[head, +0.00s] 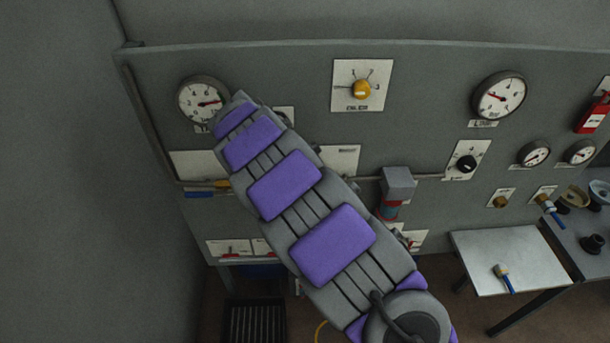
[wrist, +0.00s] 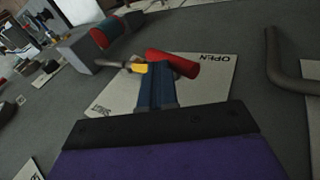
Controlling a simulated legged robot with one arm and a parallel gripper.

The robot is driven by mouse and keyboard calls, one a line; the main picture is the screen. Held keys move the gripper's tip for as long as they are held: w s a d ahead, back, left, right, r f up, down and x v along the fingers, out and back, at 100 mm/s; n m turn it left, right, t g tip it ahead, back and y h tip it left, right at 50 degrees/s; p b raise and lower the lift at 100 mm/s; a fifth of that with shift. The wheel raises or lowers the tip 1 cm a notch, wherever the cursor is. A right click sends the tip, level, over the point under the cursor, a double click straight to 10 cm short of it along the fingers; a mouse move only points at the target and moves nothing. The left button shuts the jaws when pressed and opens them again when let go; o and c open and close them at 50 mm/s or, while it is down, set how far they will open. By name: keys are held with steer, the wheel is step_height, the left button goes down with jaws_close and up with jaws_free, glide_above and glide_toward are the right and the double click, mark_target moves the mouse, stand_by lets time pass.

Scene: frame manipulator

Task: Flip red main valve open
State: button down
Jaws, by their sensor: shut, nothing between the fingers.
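In the wrist view, the red valve handle (wrist: 182,67) is a short red cylinder in front of a pale plate (wrist: 208,88). The plate is marked OPEN at its upper right and SHUT at its lower left. My gripper (wrist: 157,70) is shut and empty, its dark blue fingers at the handle's left part and overlapping it in the picture. I cannot tell if they touch. A small yellow piece (wrist: 139,68) and a metal stem are just left of the fingertips. In the head view, my purple and grey arm hides the gripper and the red handle.
The grey panel (head: 290,75) carries a yellow knob (head: 361,90), a black knob (head: 466,163) and several gauges. A grey box (head: 398,182) with a red and blue cylinder stands right of my arm. A pale table (head: 510,262) holds a brush at lower right.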

steer(key=shift+a+f+b, duration=0.25)
steer(key=shift+f+b, duration=0.1)
steer(key=shift+f, duration=0.1)
steer(key=shift+a+f+h+b, duration=0.2)
steer(key=shift+f+h+b, duration=0.2)
steer(key=shift+f+h, duration=0.15)
steer(key=shift+a+f+b, duration=0.3)
steer(key=shift+a+f, duration=0.1)
steer(key=shift+f, duration=0.15)
steer(key=shift+s+f, duration=0.15)
steer(key=shift+r, duration=0.55)
steer(key=v, duration=1.3)
steer(key=shift+p, duration=0.45)
